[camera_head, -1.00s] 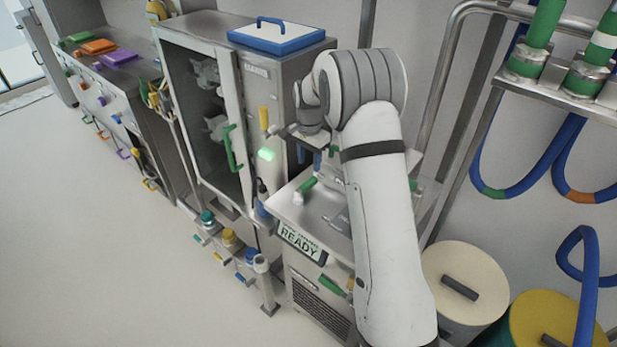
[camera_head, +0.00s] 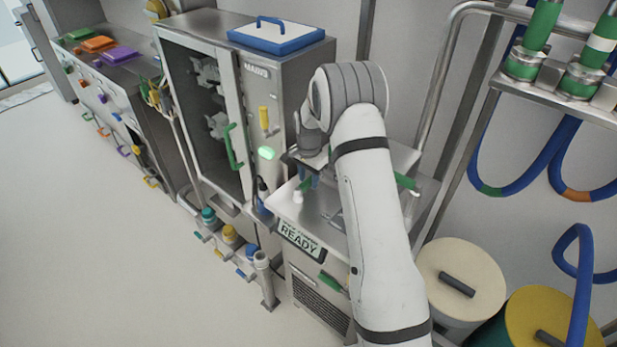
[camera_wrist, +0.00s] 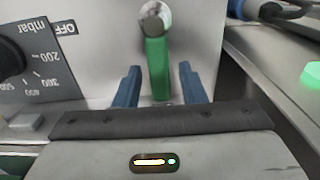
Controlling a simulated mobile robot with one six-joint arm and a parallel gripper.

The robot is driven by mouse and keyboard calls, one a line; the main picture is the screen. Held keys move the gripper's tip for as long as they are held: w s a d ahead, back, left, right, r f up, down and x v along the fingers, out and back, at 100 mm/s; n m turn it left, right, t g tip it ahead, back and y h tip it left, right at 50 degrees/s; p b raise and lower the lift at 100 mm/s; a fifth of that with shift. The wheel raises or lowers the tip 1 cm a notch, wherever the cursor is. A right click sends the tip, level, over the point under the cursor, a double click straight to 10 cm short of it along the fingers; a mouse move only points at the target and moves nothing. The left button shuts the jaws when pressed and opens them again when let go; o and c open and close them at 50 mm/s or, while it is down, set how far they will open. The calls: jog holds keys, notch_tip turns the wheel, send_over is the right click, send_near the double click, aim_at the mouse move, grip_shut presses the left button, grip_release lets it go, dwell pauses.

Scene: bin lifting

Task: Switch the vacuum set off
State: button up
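In the wrist view, a green lever handle (camera_wrist: 157,68) hangs from a round metal pivot on a steel face. My gripper (camera_wrist: 160,88) has its two blue fingers apart, one on each side of the handle, with a visible gap on both sides. An OFF label (camera_wrist: 65,28) and a black dial (camera_wrist: 10,55) with an mbar scale are to the left. In the head view, my gripper (camera_head: 308,181) is low over the steel unit (camera_head: 322,207) with the READY display (camera_head: 301,240). It mostly hides the lever there.
A glass-door cabinet (camera_head: 255,110) with a green handle and a yellow handle stands just left of my gripper. Two lidded drums (camera_head: 470,265) and hanging blue hoses (camera_head: 520,180) are at right. The floor at left is clear.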

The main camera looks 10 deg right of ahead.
grip_shut()
jog(key=shift+d, duration=0.15)
